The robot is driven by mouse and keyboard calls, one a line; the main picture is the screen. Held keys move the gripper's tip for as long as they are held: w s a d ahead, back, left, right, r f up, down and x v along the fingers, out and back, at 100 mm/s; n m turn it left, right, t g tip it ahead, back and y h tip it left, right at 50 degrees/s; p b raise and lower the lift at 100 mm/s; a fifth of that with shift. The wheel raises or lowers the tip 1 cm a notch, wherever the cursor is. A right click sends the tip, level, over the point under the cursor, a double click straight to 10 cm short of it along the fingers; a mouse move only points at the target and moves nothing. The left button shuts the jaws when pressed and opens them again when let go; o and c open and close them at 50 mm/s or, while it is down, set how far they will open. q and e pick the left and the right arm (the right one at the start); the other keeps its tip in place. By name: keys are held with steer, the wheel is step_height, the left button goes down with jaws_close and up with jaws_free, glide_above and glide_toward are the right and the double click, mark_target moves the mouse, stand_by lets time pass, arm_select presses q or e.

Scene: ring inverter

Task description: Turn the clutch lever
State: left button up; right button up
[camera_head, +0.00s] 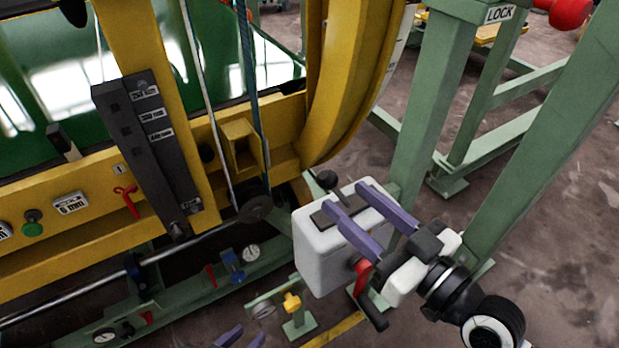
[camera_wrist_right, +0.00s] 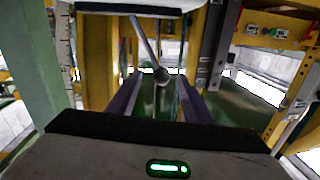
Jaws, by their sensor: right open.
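A lever with a round black knob (camera_head: 327,180), which I take to be the clutch lever, stands at a dark slot in the top of a white box (camera_head: 322,262). In the right wrist view, its thin rod and knob (camera_wrist_right: 161,76) show between my fingers, apart from both. My right gripper (camera_head: 345,191) is open and empty, its purple fingers reaching over the box top towards the knob. My left gripper (camera_head: 242,335) shows only its purple fingertips at the bottom edge; they are apart with nothing seen between them.
A red lever with a black grip (camera_head: 371,308) sits on the box's side, below my right gripper. A yellow frame and ring (camera_head: 345,80) stand behind the box. Green posts (camera_head: 425,100) stand close on the right. A yellow valve (camera_head: 291,301) is low in front.

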arm_select(q)
steer(key=shift+s+a, duration=0.1)
arm_select(e)
steer(key=x, duration=1)
steer(key=shift+a+r, duration=0.3)
steer(key=shift+r, duration=0.2)
